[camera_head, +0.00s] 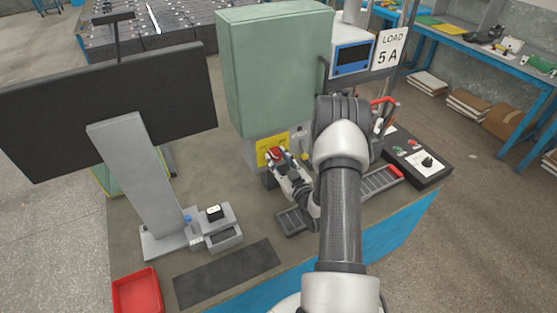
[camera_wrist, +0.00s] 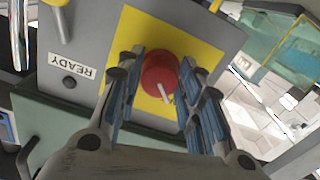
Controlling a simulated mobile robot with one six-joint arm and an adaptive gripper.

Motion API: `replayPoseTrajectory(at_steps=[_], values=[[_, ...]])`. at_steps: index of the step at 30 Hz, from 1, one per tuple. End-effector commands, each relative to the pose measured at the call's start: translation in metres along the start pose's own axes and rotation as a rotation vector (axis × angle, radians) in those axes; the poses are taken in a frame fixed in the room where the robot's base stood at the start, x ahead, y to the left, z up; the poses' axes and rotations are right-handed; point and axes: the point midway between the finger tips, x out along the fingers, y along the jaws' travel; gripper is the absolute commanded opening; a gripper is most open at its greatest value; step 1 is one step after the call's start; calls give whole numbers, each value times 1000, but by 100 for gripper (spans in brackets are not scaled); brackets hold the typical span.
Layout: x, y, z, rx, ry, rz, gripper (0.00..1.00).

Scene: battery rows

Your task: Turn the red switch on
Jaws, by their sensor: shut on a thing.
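The red switch (camera_wrist: 160,74) is a round red knob with a white mark, on a yellow plate (camera_wrist: 195,45) on a grey panel. In the head view the red switch (camera_head: 275,152) sits on the front of the box below the green cabinet (camera_head: 275,70). My gripper (camera_wrist: 157,82) has its blue-padded fingers on both sides of the knob and is shut on it. In the head view my gripper (camera_head: 278,158) reaches the yellow plate. The white mark slants in the wrist view, its end toward the lower right.
A "READY" label (camera_wrist: 72,65) with a dark round lamp is beside the yellow plate. A black control box (camera_head: 415,160) stands at the right. A monitor (camera_head: 100,100), a red tray (camera_head: 138,292) and a dark mat (camera_head: 228,275) are at the left.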

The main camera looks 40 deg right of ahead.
Motion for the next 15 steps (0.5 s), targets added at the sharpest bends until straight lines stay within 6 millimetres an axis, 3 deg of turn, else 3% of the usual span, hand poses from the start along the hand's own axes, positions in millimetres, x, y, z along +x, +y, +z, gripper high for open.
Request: replayPoseTrajectory(at_steps=[15], values=[[0, 0, 1, 106, 1, 0, 10]])
